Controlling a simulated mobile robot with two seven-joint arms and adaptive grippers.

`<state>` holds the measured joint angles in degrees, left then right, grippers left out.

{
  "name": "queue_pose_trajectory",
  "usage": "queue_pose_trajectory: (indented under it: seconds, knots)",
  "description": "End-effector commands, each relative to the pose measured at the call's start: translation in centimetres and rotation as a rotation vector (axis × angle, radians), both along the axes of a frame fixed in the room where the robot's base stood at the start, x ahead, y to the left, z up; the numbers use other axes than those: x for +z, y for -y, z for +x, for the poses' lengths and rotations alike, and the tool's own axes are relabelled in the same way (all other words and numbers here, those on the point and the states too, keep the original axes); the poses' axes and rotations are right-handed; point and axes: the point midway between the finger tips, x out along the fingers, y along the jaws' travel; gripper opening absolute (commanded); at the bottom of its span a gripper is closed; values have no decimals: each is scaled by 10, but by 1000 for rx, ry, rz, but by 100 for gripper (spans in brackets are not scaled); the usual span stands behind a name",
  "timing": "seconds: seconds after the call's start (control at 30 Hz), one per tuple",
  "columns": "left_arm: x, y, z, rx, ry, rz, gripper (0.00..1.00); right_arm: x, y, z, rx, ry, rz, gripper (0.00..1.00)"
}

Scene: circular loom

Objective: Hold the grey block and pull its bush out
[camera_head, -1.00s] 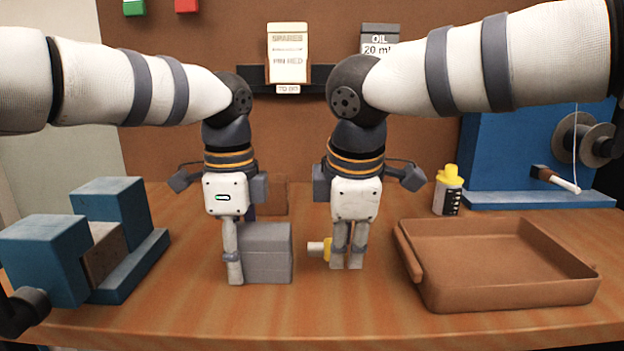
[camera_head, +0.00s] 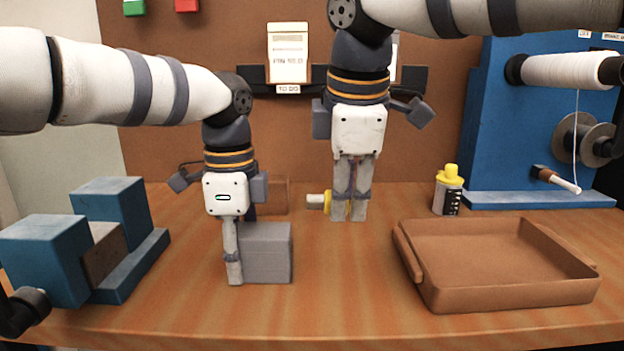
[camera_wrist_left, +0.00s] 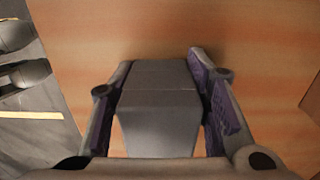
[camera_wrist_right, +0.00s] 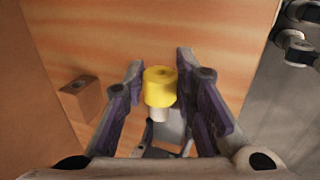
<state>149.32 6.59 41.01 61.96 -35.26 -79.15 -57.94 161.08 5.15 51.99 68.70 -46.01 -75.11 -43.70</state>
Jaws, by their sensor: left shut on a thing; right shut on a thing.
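The grey block (camera_head: 268,253) stands on the table. My left gripper (camera_head: 234,280) is shut on it, with the fingers on either side of the block in the left wrist view (camera_wrist_left: 160,110). The bush (camera_head: 318,201), with a yellow head and a pale shank, is out of the block and apart from it. My right gripper (camera_head: 349,217) is shut on the bush and holds it above the table, behind and to the right of the block. In the right wrist view the bush's yellow head (camera_wrist_right: 160,86) shows between the fingers.
A brown tray (camera_head: 500,300) lies at the right. A yellow-capped bottle (camera_head: 447,192) stands behind it, near the blue loom stand (camera_head: 480,140). A blue fixture (camera_head: 45,260) stands at the left. A brown block (camera_head: 273,196) is behind the grey block. The front middle table is clear.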

Motion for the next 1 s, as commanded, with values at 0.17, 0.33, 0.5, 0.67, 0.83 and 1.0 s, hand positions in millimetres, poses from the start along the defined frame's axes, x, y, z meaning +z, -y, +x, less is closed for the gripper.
queue_pose_trajectory:
  seconds: [0.17,0.33,0.5,0.67,0.83,1.0]
  knots:
    - [0,0,0,0,0,0,0,0,0,0,0,1,0,0]
    - [0,0,0,0,0,0,0,15,0,1,-2,3,0,0]
    - [0,0,0,0,0,0,0,33,0,1,-1,3,-1,0]
    - [0,0,0,0,0,0,0,49,0,1,-2,3,0,0]
    - [0,0,0,0,0,0,0,67,0,1,-3,3,0,0]
    - [0,0,0,0,0,0,0,79,0,0,-1,1,0,0]
